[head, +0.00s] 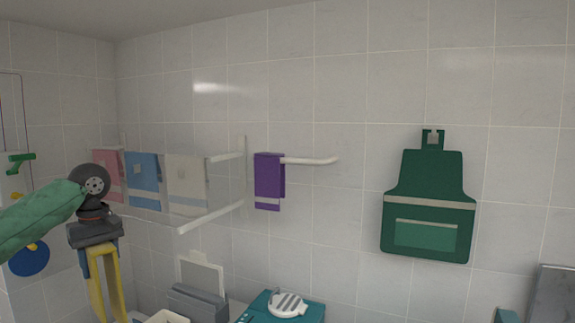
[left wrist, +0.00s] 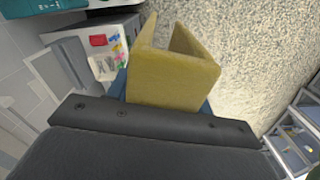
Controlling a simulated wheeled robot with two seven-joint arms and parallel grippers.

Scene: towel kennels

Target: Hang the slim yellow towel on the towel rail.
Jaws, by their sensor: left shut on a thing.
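The slim yellow towel (head: 97,292) hangs folded in a narrow upside-down U below my left gripper (head: 98,252), at the lower left of the head view. The gripper is shut on its top. In the left wrist view the towel (left wrist: 172,80) sticks out from between the blue fingers, its two layers spread apart. The white towel rail (head: 318,161) is on the tiled wall, right of and above the gripper. A purple towel (head: 268,180) hangs at its left end, and its right part is bare. My right gripper is not in view.
Pink (head: 108,172), blue (head: 145,178) and white (head: 186,182) towels hang behind a clear panel with white bars (head: 212,215), between my gripper and the rail. A green apron (head: 428,205) hangs at right. A teal unit (head: 262,306) stands below the rail.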

